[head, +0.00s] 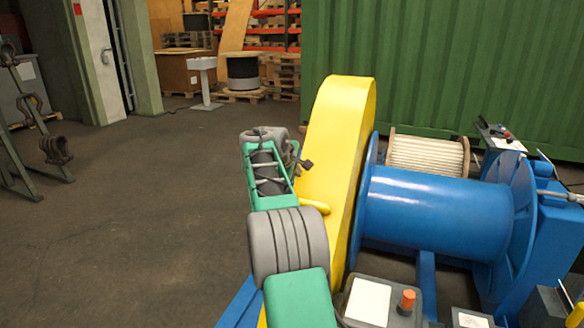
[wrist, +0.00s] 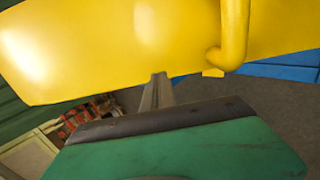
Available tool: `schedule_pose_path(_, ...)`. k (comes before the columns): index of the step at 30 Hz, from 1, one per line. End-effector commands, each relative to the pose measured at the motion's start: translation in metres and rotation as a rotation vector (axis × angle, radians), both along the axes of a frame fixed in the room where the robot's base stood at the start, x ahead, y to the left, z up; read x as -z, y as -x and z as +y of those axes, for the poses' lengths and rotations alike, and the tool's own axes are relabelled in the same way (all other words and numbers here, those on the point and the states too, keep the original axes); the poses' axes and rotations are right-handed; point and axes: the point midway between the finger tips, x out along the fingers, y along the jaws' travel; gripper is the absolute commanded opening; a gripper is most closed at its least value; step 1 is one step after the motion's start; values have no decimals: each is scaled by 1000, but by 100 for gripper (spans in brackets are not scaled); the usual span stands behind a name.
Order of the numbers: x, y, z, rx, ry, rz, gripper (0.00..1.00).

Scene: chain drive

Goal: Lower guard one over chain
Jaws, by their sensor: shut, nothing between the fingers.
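A tall yellow guard (head: 332,135) stands upright beside the blue drum (head: 435,215) in the head view. A yellow handle (head: 314,206) sticks out from its near left side. The guard fills the top of the wrist view (wrist: 110,45), with the handle (wrist: 233,35) curving down at upper right. My gripper shows in the wrist view (wrist: 158,80), shut and empty, its tips close to the guard's lower edge and left of the handle. I cannot tell whether the tips touch the guard. No chain is visible.
A blue frame and flange (head: 515,225) stand right of the drum. A grey control box (head: 375,302) with an orange knob sits at front. A rope spool (head: 428,155) and green container wall (head: 450,70) are behind. Open floor (head: 120,210) lies left.

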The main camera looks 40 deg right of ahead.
Motion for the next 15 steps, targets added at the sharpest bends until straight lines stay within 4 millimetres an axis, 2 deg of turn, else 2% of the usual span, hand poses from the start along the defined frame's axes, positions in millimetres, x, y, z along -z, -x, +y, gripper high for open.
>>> schedule_pose_path(1, 8, -3, -7, 2, -1, 1, 0)
schedule_pose_path(6, 20, -10, -20, 1, 1, -1, 0)
schedule_pose_path(15, 23, -12, -23, 0, 0, -2, 0)
